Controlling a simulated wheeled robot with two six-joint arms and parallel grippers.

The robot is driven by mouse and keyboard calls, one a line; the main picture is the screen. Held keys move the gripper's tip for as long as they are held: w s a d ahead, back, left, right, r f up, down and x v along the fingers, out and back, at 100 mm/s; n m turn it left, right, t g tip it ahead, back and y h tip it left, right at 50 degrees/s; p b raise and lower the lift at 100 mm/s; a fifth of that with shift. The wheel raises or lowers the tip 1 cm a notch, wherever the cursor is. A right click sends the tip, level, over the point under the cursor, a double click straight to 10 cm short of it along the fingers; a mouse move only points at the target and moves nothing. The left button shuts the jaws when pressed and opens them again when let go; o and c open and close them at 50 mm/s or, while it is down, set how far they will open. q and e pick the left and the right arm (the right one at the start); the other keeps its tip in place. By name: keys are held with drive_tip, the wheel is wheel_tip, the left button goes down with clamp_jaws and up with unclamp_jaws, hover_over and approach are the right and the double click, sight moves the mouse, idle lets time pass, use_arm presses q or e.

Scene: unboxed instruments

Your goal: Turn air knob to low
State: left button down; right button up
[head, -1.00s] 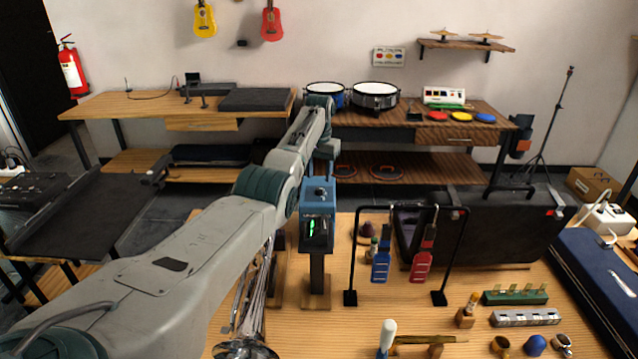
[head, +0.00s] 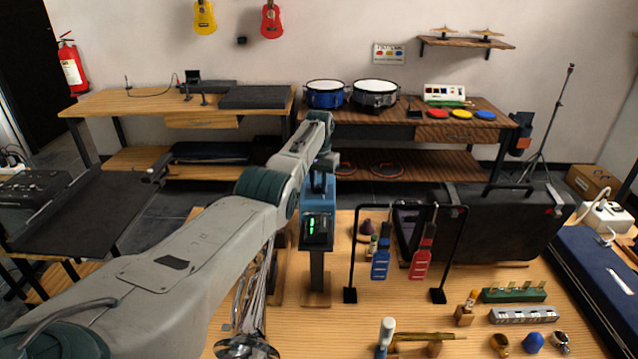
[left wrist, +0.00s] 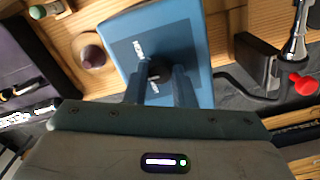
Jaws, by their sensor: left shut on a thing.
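A blue box (head: 318,226) with a green lit display stands on a post on the wooden table. A dark knob (left wrist: 160,72) sits on its blue top face in the left wrist view. White lettering lies on both sides of the knob, too small and partly covered to read. My left gripper (head: 319,185) comes down from above at the top of the box. In the left wrist view its two fingers (left wrist: 160,80) are shut on the knob, one on each side. The knob's pointing direction is hidden. My right gripper is not in view.
A black stand (head: 407,208) with a blue tag (head: 381,260) and a red tag (head: 421,260) is just right of the box. Shiny metal tubing (head: 255,300) stands left of the box. Small items fill the front right.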

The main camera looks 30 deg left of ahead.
use_arm(q)
drive_tip(key=shift+n, duration=0.3)
drive_tip(key=shift+r+n+p, duration=0.1)
drive_tip(key=shift+n+p, duration=0.25)
drive_tip(key=shift+n, duration=0.55)
drive_tip(key=n, duration=0.2)
drive_tip(key=shift+n, duration=0.3)
drive_tip(key=n+p, duration=0.1)
drive_tip(key=n, duration=0.2)
drive_tip(key=shift+n, duration=2)
drive_tip(key=c, duration=1.2)
unclamp_jaws()
